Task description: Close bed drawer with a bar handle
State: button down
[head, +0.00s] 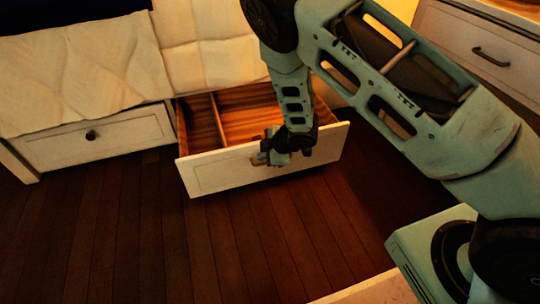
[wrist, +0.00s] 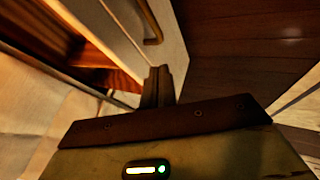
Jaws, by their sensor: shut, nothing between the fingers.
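The bed drawer (head: 220,172) is pulled out from under the bed, its white front facing the room and its wooden inside showing. It has a divider. In the wrist view its white front panel (wrist: 172,42) carries a brass-coloured bar handle (wrist: 152,24). My gripper (head: 262,157) is at the drawer front in the head view and hides part of it; the handle is hard to make out there. In the wrist view the gripper's fingers (wrist: 157,85) are together and empty, close to the panel and apart from the handle. I cannot tell whether they touch the panel.
A shut drawer with a round knob (head: 91,134) is to the left under the bed. White bedding (head: 80,75) hangs above it. A cabinet with a bar-handled drawer (head: 490,57) stands at the upper right. The dark wood floor (head: 130,235) in front is clear.

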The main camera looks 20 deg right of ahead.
aim_at(249, 153)
jog(key=w, duration=0.1)
jog(key=w+f+b, duration=0.1)
jog(key=w, duration=0.1)
jog(key=w+a+f+b, duration=0.1)
jog(key=shift+w+f, duration=0.15)
jog(key=shift+w+b, duration=0.3)
jog(key=shift+w, duration=0.15)
